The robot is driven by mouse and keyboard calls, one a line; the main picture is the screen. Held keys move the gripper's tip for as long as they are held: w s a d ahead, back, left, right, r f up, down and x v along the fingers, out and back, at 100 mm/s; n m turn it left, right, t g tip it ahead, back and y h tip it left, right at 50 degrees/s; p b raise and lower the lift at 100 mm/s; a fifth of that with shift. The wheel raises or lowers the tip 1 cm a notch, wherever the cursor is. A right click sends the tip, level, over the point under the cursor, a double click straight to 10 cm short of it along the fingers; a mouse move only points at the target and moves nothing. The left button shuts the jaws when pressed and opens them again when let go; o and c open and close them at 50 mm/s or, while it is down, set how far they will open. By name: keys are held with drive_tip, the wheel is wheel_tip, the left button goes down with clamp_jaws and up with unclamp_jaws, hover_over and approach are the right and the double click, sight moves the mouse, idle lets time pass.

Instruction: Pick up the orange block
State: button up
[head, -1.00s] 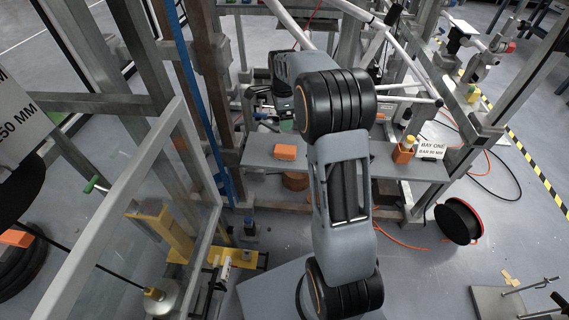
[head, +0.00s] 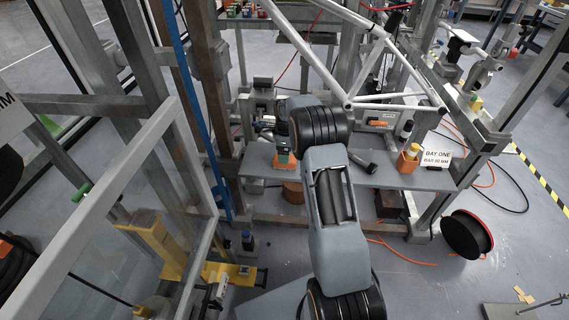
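The orange block (head: 285,166) lies on the grey shelf (head: 345,177), left of my arm in the head view. Only part of it shows, because my gripper (head: 284,152) covers its upper part. My gripper points down and is at the block or just above it. Its fingertips are too small and too hidden to tell whether they touch the block or are open or shut.
On the shelf's right are an orange holder (head: 408,161) and a white BAY ONE sign (head: 436,165). A dark cylindrical object (head: 363,162) lies right of my arm. White frame tubes (head: 333,88) cross behind and above the shelf. A clear panel's frame (head: 110,215) stands left.

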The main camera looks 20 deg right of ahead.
sight(291, 166)
drive_tip(key=shift+w+f+b, duration=0.15)
drive_tip(key=shift+f+b, duration=0.25)
drive_tip(key=shift+f, duration=0.9)
drive_tip(key=shift+w+f+b, duration=0.1)
drive_tip(key=shift+f+b, duration=0.25)
drive_tip(key=shift+f, duration=0.95)
drive_tip(key=shift+c, duration=0.3)
drive_tip(key=c, duration=1)
